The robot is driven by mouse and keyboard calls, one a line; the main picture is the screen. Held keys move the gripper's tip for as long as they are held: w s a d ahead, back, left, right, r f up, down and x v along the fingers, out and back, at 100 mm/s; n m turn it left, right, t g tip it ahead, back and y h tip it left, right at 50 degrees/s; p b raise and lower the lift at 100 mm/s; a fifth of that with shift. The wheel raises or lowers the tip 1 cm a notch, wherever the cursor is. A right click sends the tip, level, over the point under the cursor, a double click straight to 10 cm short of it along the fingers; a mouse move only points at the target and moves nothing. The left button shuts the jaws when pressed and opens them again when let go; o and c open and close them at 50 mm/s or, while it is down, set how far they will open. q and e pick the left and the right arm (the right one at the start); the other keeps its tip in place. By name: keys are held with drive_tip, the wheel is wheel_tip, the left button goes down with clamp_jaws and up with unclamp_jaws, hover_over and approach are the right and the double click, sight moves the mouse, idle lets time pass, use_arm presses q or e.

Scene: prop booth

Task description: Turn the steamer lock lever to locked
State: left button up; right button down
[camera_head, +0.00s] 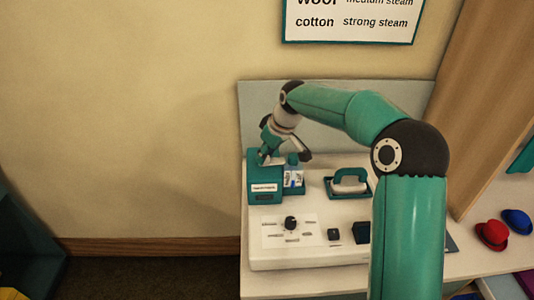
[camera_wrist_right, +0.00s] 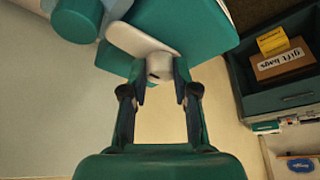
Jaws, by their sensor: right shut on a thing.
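The steamer (camera_head: 264,185) is a teal box with a white label, standing at the left end of the white console. My right gripper (camera_head: 268,157) reaches down to its top from the right and behind. In the right wrist view my right gripper (camera_wrist_right: 158,80) is shut on the rounded end of a pale lever (camera_wrist_right: 133,40), its two fingers on either side. The lever lies against the teal body. In the head view the fingers largely hide it, and I cannot read its lock position. My left gripper is not in view.
The white console (camera_head: 335,258) carries a black knob (camera_head: 291,223), a teal-handled iron (camera_head: 348,184) and small dark blocks. A red hat (camera_head: 491,234) and a blue hat (camera_head: 517,221) lie at right. A wall sign (camera_head: 352,22) hangs above. The wall side at left is clear.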

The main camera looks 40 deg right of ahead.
drive_tip(key=c, duration=0.9)
unclamp_jaws()
drive_tip(key=shift+s, duration=0.1)
drive_tip(key=v, duration=1.1)
drive_tip(key=shift+r, duration=0.4)
drive_tip(key=shift+s, duration=0.15)
